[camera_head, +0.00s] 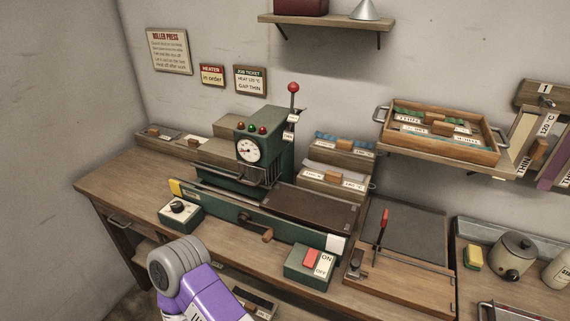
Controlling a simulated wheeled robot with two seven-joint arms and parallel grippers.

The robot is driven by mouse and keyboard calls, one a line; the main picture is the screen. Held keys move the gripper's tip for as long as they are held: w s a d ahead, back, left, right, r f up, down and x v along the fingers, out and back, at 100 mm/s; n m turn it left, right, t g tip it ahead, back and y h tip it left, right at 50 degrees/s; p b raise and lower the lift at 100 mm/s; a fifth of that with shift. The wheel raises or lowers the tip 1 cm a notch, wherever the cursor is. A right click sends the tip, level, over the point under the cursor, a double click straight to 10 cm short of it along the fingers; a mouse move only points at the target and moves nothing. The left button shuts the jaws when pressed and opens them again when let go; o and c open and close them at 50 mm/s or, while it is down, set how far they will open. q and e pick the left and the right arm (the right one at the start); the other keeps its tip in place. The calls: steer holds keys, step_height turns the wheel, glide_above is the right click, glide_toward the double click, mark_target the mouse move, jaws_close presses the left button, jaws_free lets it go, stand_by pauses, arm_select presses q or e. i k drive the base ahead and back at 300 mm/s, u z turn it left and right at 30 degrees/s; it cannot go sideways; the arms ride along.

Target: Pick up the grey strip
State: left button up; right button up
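I cannot pick out a grey strip with certainty. The wooden tray (490,154) on the right wall shelf holds several small labelled green and pale pieces, too small to tell apart. Labelled boxes stand behind the press, one with a pale front (334,189) and one with bluish contents (342,146). A green roller press (262,150) with a round dial and a red-knobbed lever stands on the bench. A purple and grey link of my arm shows at the bottom left; neither gripper is in view.
The wooden bench (118,185) runs along the wall. A switch box (310,265) and a knob box (181,215) sit at its front. A cutting board with a red handle (384,222) stands right of the press. A pot (512,252) and sponge (473,258) are at far right.

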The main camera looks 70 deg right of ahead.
mark_target(359, 182)
steer(key=i, duration=0.9)
steer(key=z, duration=4.25)
